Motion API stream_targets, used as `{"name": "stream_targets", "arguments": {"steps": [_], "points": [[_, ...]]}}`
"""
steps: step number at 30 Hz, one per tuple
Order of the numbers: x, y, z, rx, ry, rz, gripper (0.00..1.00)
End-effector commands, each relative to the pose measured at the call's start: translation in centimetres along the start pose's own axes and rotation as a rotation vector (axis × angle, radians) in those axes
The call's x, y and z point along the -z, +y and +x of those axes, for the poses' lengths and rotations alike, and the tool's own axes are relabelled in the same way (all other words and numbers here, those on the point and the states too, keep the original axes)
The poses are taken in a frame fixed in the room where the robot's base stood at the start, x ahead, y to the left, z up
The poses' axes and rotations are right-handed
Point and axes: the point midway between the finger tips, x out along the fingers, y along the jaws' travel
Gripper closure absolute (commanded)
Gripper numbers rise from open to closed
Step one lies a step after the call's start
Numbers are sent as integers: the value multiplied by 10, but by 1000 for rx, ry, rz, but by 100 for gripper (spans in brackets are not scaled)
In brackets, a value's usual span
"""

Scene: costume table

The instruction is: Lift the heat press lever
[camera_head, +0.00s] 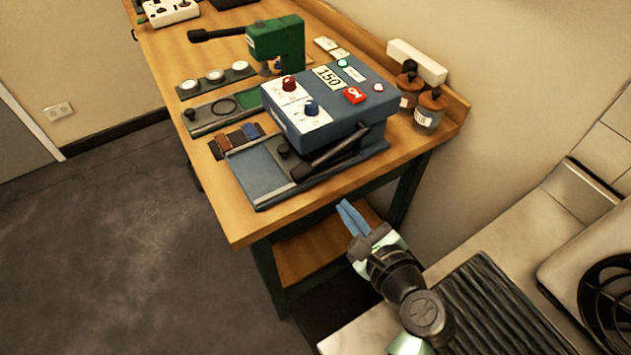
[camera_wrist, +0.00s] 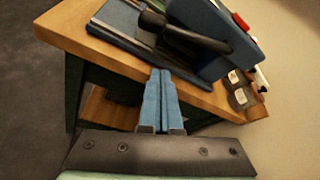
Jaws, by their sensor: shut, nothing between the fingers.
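The heat press (camera_head: 325,110) is a blue box with a red knob, a blue knob and a "150" display, on a grey-blue base at the near end of the wooden table. Its black lever (camera_head: 330,153) lies low along the near side of the press. In the wrist view the lever (camera_wrist: 185,36) is a thick black bar beyond my fingertips. My gripper (camera_head: 350,217) has blue fingers that are together, with nothing between them. It is off the table's near right edge, below and apart from the lever. In the wrist view the closed fingers (camera_wrist: 161,90) point towards the press.
A green hand press (camera_head: 277,42) with a black handle stands farther back on the wooden table (camera_head: 240,228). Brown-lidded jars (camera_head: 429,110) stand right of the heat press. A counter with a black ribbed mat (camera_head: 500,310) lies near my arm. Open floor is at left.

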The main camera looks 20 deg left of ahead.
Motion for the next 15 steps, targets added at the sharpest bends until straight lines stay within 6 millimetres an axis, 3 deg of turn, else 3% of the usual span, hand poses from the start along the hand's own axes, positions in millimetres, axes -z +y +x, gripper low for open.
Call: {"name": "stream_targets", "arguments": {"steps": [3, 8, 15], "points": [[14, 24, 0, -44, -21, 170, 100], [15, 29, 12, -56, -30, 215, 100], [13, 31, 60, -56, -29, 208, 100]]}}
